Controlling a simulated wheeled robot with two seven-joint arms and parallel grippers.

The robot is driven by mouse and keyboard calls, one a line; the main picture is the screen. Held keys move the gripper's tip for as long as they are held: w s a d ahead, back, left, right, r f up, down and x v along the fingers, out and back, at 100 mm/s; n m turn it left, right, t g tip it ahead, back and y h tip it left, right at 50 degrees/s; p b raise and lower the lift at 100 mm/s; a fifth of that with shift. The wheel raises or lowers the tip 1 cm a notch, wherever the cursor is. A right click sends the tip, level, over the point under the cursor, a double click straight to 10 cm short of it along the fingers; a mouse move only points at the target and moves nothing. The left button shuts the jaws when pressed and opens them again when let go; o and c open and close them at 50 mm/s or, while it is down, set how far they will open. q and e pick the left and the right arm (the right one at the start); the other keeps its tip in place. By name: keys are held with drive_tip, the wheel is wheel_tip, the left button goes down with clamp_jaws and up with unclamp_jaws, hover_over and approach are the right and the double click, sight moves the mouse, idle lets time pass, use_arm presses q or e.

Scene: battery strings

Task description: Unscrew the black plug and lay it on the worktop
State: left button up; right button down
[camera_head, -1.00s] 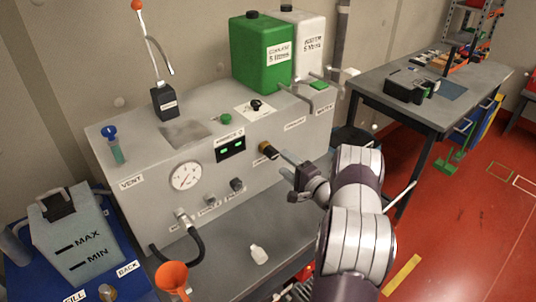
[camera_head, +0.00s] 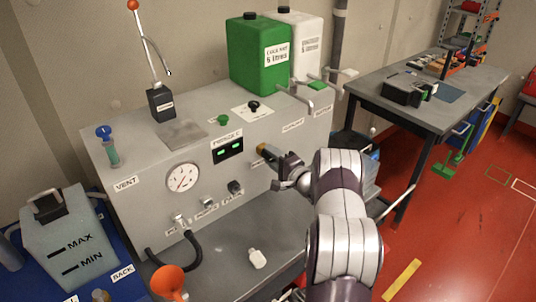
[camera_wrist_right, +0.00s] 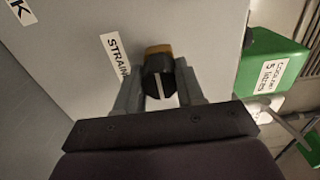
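The black plug (camera_wrist_right: 158,80) has a white line on its face and sits in a brass collar by a label reading "STRAIN" in the right wrist view. In the head view it shows small on the front panel of the grey cabinet (camera_head: 150,205), its brass collar (camera_head: 262,148) beside my fingers. My right gripper (camera_head: 280,168) is at the plug. In the right wrist view its two fingers (camera_wrist_right: 160,92) stand open on either side of the plug, close to it; contact cannot be made out. The grey worktop (camera_head: 225,262) lies below the panel. My left gripper is not in view.
Green (camera_head: 258,55) and white canisters (camera_head: 305,45) stand on the cabinet. Bare worktop lies around the bottle.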

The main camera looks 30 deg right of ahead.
drive_tip(key=n+b, duration=0.1)
drive_tip(key=n, duration=0.1)
drive_tip(key=shift+f+n+b, duration=0.2)
drive_tip(key=shift+n+b, duration=0.7)
drive_tip(key=shift+n, duration=0.5)
drive_tip(key=shift+r+n, duration=0.2)
drive_tip(key=shift+n, duration=0.3)
drive_tip(key=shift+f+n+b, duration=0.2)
drive_tip(key=shift+n+b, duration=0.4)
drive_tip(key=shift+b, duration=0.15)
drive_tip(key=shift+s+n+b, duration=0.1)
drive_tip(key=shift+n+b, duration=0.45)
drive_tip(key=shift+n, duration=0.35)
drive_tip(key=shift+n+b, duration=0.75)
drive_tip(key=shift+n, duration=0.35)
drive_tip(key=shift+r, duration=0.15)
